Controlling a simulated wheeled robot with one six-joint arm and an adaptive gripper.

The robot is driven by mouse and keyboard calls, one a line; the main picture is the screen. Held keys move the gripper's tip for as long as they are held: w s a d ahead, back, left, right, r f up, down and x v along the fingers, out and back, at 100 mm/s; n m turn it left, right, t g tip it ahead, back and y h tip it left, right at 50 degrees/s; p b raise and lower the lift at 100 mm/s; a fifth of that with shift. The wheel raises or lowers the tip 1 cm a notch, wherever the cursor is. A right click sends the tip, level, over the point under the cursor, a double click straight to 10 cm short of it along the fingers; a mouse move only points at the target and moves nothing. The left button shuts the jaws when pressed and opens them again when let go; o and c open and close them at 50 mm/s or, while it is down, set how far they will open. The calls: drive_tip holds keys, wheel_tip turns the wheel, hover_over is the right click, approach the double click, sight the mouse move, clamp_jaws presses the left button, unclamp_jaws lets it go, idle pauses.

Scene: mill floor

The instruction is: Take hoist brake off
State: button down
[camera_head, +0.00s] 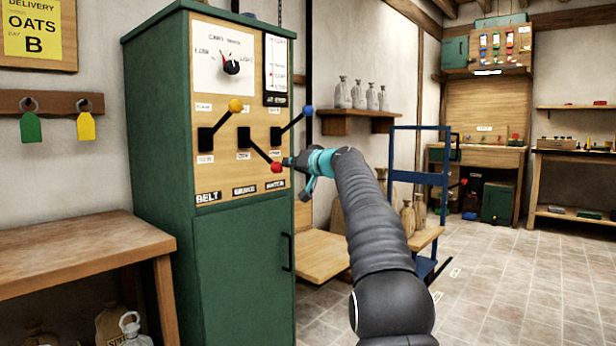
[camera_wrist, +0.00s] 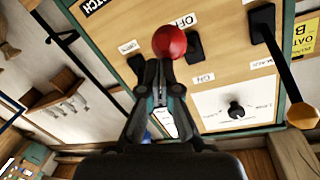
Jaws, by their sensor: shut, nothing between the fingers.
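The green cabinet (camera_head: 239,268) has a wooden panel with three black levers in slots. The middle lever's red knob (camera_head: 277,167) points down and right; the knob is also in the wrist view (camera_wrist: 169,42). The yellow-knobbed lever (camera_head: 236,105) and blue-knobbed lever (camera_head: 307,111) both point up and right. The plates below are partly readable; the left one says BELT, the others are too blurred to be sure. My gripper (camera_head: 287,162) is shut and empty, its fingertips (camera_wrist: 160,72) right at the red knob. Whether they touch it, I cannot tell.
A dial (camera_head: 231,64) sits high on the panel. A wooden table (camera_head: 80,245) stands left of the cabinet. A blue-framed trolley or scale (camera_head: 420,177) with sacks is behind my arm. The tiled floor (camera_head: 500,270) at right is clear.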

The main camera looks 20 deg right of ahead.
drive_tip(key=s+d+f+b, duration=0.2)
drive_tip(key=s+d+f, duration=0.2)
drive_tip(key=s+f, duration=0.1)
drive_tip(key=shift+s+f, duration=0.15)
drive_tip(key=shift+s, duration=0.65)
drive_tip(key=shift+d+m, duration=0.1)
drive_tip(key=shift+m, duration=0.2)
